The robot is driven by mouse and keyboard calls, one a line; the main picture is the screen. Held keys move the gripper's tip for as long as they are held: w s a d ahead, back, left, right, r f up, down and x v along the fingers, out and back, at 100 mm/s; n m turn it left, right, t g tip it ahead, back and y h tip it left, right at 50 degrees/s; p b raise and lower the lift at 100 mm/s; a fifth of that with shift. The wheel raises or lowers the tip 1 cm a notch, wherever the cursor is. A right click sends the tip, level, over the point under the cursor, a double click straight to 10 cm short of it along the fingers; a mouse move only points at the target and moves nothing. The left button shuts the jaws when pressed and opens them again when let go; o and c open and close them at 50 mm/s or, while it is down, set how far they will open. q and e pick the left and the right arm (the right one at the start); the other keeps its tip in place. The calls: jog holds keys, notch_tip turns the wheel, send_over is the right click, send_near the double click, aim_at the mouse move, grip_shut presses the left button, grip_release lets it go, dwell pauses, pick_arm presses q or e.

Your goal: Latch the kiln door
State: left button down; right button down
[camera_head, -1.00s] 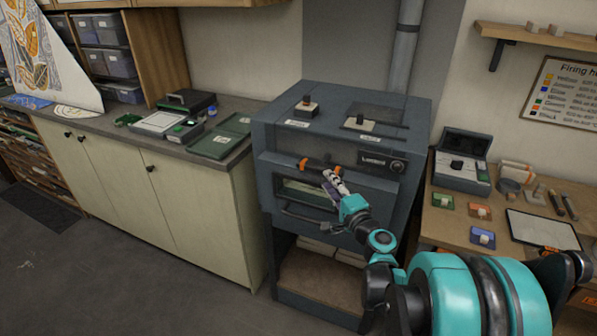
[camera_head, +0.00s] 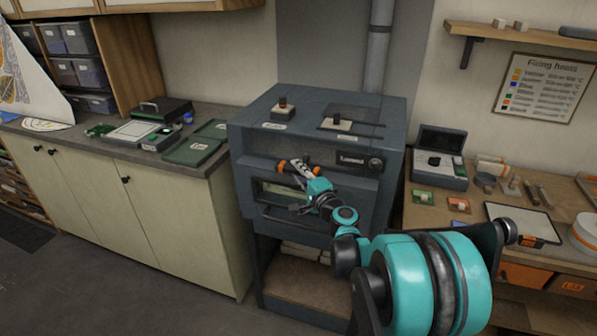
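The kiln (camera_head: 345,207) is a dark blue-grey box in the middle of the head view. Its front door has a pale window (camera_head: 276,192) and a bar handle (camera_head: 285,216) below it. The door looks shut or nearly so; I cannot tell exactly. My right gripper (camera_head: 294,166) is at the upper part of the kiln front, above the window. Orange parts show at its tips, against a dark part of the door. It hides the spot there, so I cannot make out the latch or whether the fingers grip it. My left gripper is not in view.
A control panel with a dial (camera_head: 375,163) is right of the gripper. A counter (camera_head: 60,130) with green trays stands left of the kiln. A wooden table (camera_head: 420,222) with a dark case (camera_head: 441,170) and small blocks stands right. A shelf hangs above.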

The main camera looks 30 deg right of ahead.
jog(key=shift+r+n+g+p, duration=0.2)
jog(key=shift+n+g+p, duration=0.4)
jog(key=shift+p, duration=0.55)
jog(key=n+g+p, duration=0.2)
jog(key=g+p, duration=0.1)
jog(key=p, duration=0.1)
jog(key=shift+r+n+h+p, duration=0.1)
jog(key=shift+n+h+p, duration=0.2)
jog(key=shift+p, duration=0.05)
jog(key=shift+n+g+p, duration=0.4)
jog(key=shift+g+p, duration=0.2)
jog(key=shift+p, duration=0.15)
jog(key=n+g+h+p, duration=0.2)
jog(key=g, duration=0.1)
jog(key=shift+p, duration=0.35)
jog(key=shift+f+n+g+h+p, duration=0.3)
jog(key=shift+n+g+h+p, duration=0.25)
jog(key=shift+n+g+h, duration=0.55)
jog(key=shift+g, duration=0.4)
